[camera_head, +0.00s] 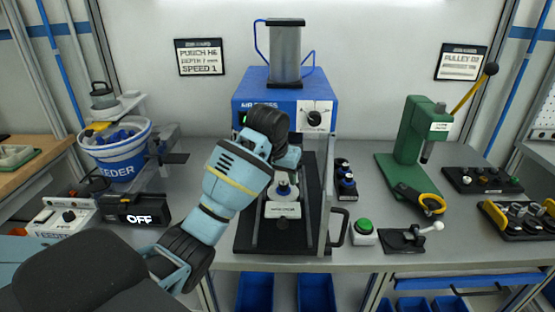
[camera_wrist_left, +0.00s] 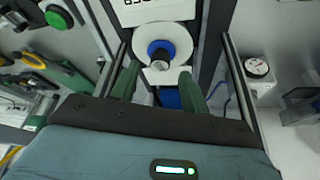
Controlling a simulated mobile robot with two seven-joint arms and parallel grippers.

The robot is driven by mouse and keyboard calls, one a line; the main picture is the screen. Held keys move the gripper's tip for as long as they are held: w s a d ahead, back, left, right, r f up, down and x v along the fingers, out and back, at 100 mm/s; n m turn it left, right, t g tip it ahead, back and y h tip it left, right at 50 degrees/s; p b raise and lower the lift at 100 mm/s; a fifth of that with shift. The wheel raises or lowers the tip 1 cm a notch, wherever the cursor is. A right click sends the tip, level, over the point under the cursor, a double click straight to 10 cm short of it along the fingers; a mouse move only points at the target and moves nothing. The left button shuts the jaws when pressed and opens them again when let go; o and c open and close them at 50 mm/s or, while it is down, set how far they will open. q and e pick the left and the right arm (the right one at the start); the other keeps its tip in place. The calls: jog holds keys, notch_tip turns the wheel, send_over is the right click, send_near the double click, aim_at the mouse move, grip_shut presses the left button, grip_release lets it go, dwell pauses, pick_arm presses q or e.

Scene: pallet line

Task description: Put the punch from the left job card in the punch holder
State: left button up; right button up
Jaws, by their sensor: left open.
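The left job card (camera_head: 200,57) on the back wall reads roughly "PUNCH H6", with depth and speed lines below. A white holder block (camera_head: 283,210), its label too small to read surely, stands on the black bed of the blue press. A blue-collared dark piece (camera_head: 283,189) stands upright on it; from above, this piece (camera_wrist_left: 160,54) sits centred on a white disc (camera_wrist_left: 178,42). My left gripper (camera_wrist_left: 158,86) is open, its green fingers on either side just short of the piece, apparently not touching. In the head view my wrist hides part of the press. My right gripper is not in view.
The blue press (camera_head: 262,103) stands at the back. Dark pieces (camera_head: 345,180) stand right of its bed, near a green button (camera_head: 363,230). A green lever press (camera_head: 412,140) and trays (camera_head: 482,180) are right. A blue-white feeder bucket (camera_head: 118,155) is left.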

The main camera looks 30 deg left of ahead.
pick_arm(q)
jog(key=v, duration=0.9)
jog(key=shift+r, duration=0.2)
dwell(1.0)
